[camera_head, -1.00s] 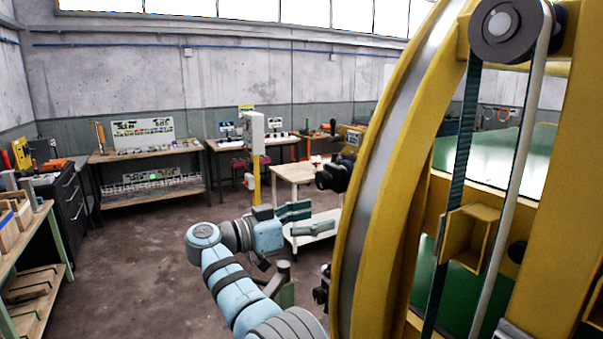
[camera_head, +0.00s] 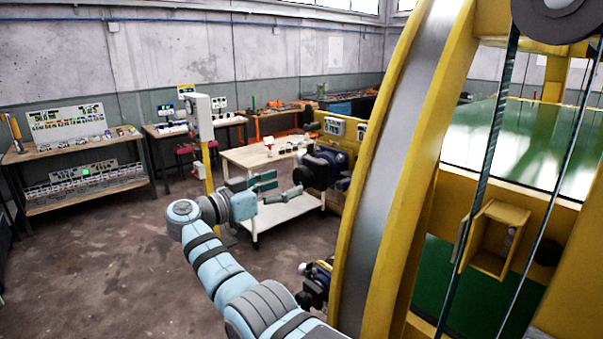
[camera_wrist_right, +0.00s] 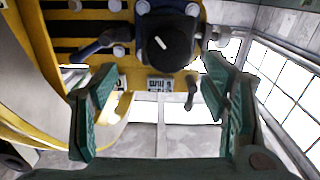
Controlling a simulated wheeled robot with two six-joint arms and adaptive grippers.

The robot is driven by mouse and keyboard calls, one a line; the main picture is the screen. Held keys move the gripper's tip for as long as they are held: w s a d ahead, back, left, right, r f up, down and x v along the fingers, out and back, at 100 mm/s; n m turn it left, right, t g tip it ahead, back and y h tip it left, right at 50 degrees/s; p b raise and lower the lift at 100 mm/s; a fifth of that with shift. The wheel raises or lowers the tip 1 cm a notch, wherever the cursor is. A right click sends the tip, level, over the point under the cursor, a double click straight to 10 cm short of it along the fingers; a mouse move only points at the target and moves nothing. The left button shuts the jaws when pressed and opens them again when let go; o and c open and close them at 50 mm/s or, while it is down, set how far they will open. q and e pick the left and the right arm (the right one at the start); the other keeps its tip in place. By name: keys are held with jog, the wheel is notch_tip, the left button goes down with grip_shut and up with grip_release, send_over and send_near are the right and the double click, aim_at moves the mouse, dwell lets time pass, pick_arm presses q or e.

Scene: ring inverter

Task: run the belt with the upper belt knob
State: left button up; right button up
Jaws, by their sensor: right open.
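The upper belt knob (camera_head: 322,167) is a dark round knob on the outer left side of the yellow ring machine. In the right wrist view the black knob (camera_wrist_right: 170,55) has a white mark on its face and sits on a yellow panel. My right gripper (camera_head: 278,188) is open and empty, to the left of the knob and apart from it, its fingers pointing at it. In the right wrist view my gripper's green pads (camera_wrist_right: 160,108) stand wide apart, with the knob beyond and above their middle. A second dark knob (camera_head: 316,286) is lower on the machine. My left gripper is out of view.
The yellow ring (camera_head: 400,150) rises close to the right of my right arm. A dark ribbed strap (camera_head: 488,150) runs down from a grey pulley (camera_head: 560,18). A wooden-topped cart (camera_head: 250,156) stands behind my gripper. The floor at left is clear.

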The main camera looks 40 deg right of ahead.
aim_at(299, 180)
jog(key=d, duration=0.4)
jog(key=shift+w+d+p, duration=0.15)
jog(key=shift+d+p, duration=0.25)
jog(key=shift+w+d+f, duration=0.2)
jog(key=shift+w+d, duration=0.1)
jog(key=shift+d, duration=0.25)
jog(key=shift+w+d+f, duration=0.2)
jog(key=shift+w+d, duration=0.05)
jog(key=shift+d, duration=0.3)
jog(key=shift+s+r, duration=0.15)
jog(key=shift+s, duration=0.1)
jog(key=shift+s+a, duration=0.1)
jog(key=shift+s, duration=0.05)
jog(key=c, duration=0.7)
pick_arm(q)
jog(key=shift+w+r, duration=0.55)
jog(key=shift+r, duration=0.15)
pick_arm(e)
jog(key=c, duration=0.5)
